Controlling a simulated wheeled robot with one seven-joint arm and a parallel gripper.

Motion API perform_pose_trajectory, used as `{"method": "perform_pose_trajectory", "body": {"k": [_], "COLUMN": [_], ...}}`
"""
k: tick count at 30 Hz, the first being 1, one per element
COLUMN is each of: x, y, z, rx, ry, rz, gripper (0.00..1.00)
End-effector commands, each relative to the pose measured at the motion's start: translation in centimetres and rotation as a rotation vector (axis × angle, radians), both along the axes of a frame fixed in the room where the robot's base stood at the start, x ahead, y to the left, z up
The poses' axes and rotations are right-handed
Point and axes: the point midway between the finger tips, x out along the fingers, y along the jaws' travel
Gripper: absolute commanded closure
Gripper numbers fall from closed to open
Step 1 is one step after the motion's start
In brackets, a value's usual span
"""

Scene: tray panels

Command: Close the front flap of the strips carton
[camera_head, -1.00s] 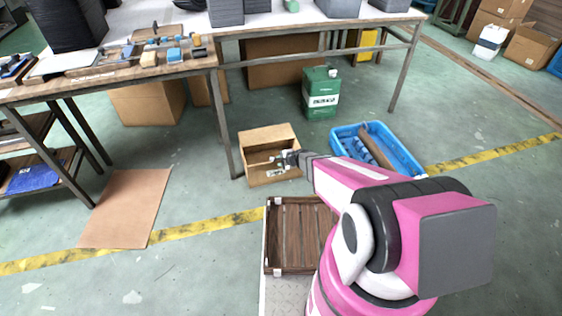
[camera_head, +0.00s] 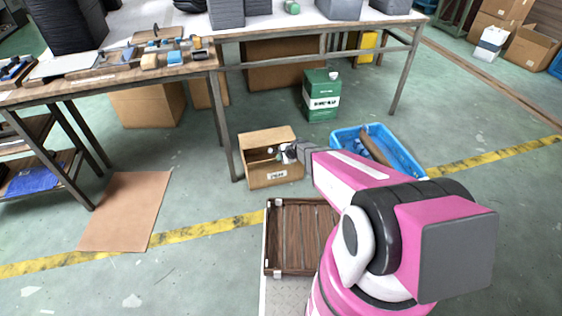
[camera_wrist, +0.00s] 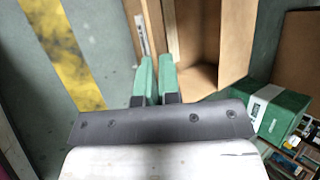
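The strips carton (camera_head: 262,180) is an open-topped brown cardboard box on the floor with a white label on its front. My gripper (camera_head: 288,154) is at the carton's right front, over its upper edge. In the wrist view my gripper (camera_wrist: 157,66) has two green fingertips close together with a narrow gap. They point at the carton's front panel (camera_wrist: 154,25), whose label shows on the left. The carton's inside lies to the right. The front flap is hard to make out apart from the front wall. I cannot tell whether cardboard is between the fingertips.
A blue crate (camera_head: 408,158) stands close on the right, behind my arm. A green canister (camera_head: 321,104) is behind the carton. A wooden slatted tray (camera_head: 290,264) is in front. A table leg (camera_head: 226,140) is close on the left. A cardboard sheet (camera_head: 127,208) lies farther left.

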Motion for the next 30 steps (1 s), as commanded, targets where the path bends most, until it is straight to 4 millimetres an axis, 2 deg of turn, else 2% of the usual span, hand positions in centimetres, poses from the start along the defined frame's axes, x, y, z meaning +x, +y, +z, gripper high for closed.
{"method": "perform_pose_trajectory", "body": {"k": [8,15,30], "x": [2.4,5.6,11.7], "y": [0.7,1.5,3.4], "z": [1.2,2.0,1.5], "rx": [-0.055,-0.117,-0.244], "ry": [0.180,0.396,0.842], "rz": [0.002,0.000,0.000], "gripper": [1.00,1.00,1.00]}}
